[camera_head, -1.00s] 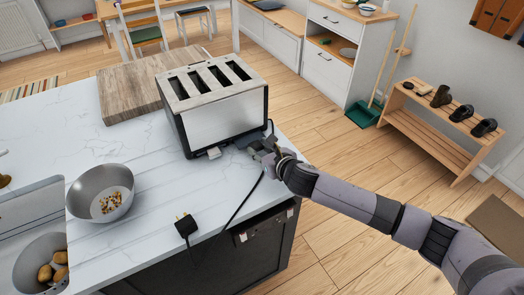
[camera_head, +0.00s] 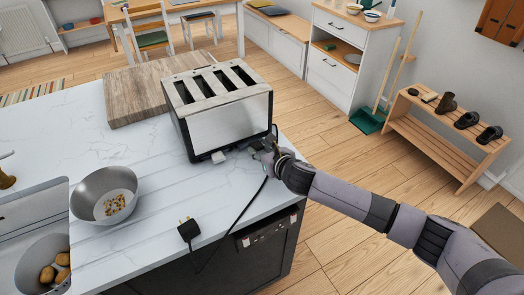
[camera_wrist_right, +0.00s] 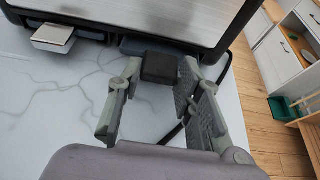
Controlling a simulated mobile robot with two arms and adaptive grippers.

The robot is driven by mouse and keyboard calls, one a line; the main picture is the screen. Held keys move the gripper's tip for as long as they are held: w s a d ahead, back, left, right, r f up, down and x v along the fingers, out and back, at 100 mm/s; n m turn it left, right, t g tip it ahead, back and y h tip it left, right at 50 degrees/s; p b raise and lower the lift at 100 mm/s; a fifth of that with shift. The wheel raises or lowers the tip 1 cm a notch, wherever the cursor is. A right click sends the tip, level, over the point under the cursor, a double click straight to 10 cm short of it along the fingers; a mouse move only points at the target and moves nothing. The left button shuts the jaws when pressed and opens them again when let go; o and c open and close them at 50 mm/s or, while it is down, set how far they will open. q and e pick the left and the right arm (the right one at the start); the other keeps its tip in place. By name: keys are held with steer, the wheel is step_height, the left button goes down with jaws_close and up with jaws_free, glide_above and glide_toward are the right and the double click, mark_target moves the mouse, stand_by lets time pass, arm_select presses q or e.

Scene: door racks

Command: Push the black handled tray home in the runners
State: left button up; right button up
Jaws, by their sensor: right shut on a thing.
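The four-slot toaster (camera_head: 228,125) stands on the white marble counter. The black handled tray shows in the right wrist view as a dark grey slab at the toaster's base with a black block handle (camera_wrist_right: 160,67). Its slab sticks out a little under the toaster; how far in it sits is hard to tell. My right gripper (camera_wrist_right: 160,75) is shut on this handle, a finger on each side. In the head view my right gripper (camera_head: 262,152) is at the toaster's front right corner and hides most of the handle. My left gripper is not in view.
A second tray with a silver handle (camera_wrist_right: 55,38) sits left of the black one. A black cord runs to a plug (camera_head: 188,230) on the counter. A steel bowl (camera_head: 104,196) and a wooden board (camera_head: 140,92) stand to the left. The counter's edge is close to my right.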

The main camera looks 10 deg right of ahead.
steer(key=shift+w+a, duration=0.3)
steer(key=shift+w, duration=0.5)
steer(key=o, duration=1.2)
steer(key=shift+s, duration=0.1)
steer(key=v, duration=1.2)
